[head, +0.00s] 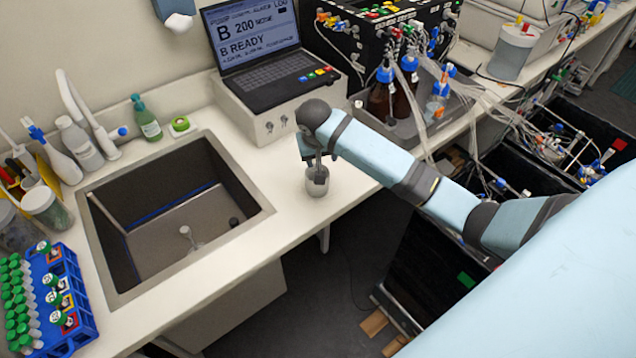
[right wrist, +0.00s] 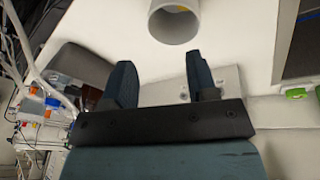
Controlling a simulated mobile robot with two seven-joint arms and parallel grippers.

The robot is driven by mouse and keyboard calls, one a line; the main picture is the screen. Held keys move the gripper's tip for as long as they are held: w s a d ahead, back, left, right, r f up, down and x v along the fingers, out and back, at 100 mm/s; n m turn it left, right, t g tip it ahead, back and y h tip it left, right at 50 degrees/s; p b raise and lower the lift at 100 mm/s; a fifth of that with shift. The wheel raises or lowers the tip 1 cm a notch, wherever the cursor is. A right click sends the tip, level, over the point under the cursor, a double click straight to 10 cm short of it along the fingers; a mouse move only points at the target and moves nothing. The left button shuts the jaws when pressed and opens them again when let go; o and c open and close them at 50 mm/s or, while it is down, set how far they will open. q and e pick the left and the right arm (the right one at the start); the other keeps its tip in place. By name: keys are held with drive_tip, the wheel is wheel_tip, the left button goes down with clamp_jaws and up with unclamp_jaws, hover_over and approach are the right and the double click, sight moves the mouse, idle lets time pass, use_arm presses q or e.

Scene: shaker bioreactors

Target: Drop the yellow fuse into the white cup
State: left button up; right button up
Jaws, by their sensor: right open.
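The white cup (head: 316,187) stands on the counter to the right of the sink. My right gripper (head: 319,168) is just above it, pointing down, and partly hides its mouth in the head view. In the right wrist view the cup (right wrist: 155,24) is at the top, beyond the fingertips of my right gripper (right wrist: 158,75). The fingers are apart with nothing between them. A small yellow-orange patch (right wrist: 178,8) shows inside the cup's mouth, cut by the picture edge; it looks like the yellow fuse. My left gripper is not in view.
The sink (head: 180,215) opens left of the cup. A laptop (head: 262,55) on a grey box stands behind. A blue rack (head: 75,325) of tubes is at the front left. Bottles in a grey tray (head: 405,130) stand right of the arm. The counter's front edge is close to the cup.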

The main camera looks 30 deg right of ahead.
drive_tip(key=v, duration=0.8)
drive_tip(key=shift+b, duration=0.35)
drive_tip(key=s+a+f+n+t+y, duration=0.2)
drive_tip(key=s+a+f, duration=0.3)
drive_tip(key=f, duration=0.4)
drive_tip(key=s+a+f+n+t+y, duration=0.2)
drive_tip(key=s+a+f, duration=0.25)
drive_tip(key=f, duration=0.45)
drive_tip(key=s+a+f+n+t, duration=0.1)
drive_tip(key=s+f+t, duration=0.1)
drive_tip(key=s, duration=0.5)
drive_tip(key=s+a+f+n+t+y, duration=0.1)
drive_tip(key=s+a+f+n+t, duration=0.1)
drive_tip(key=s, duration=0.6)
drive_tip(key=shift+a+f+t, duration=0.15)
drive_tip(key=shift+a+t, duration=0.05)
drive_tip(key=shift+t, duration=0.3)
drive_tip(key=shift+s, duration=0.1)
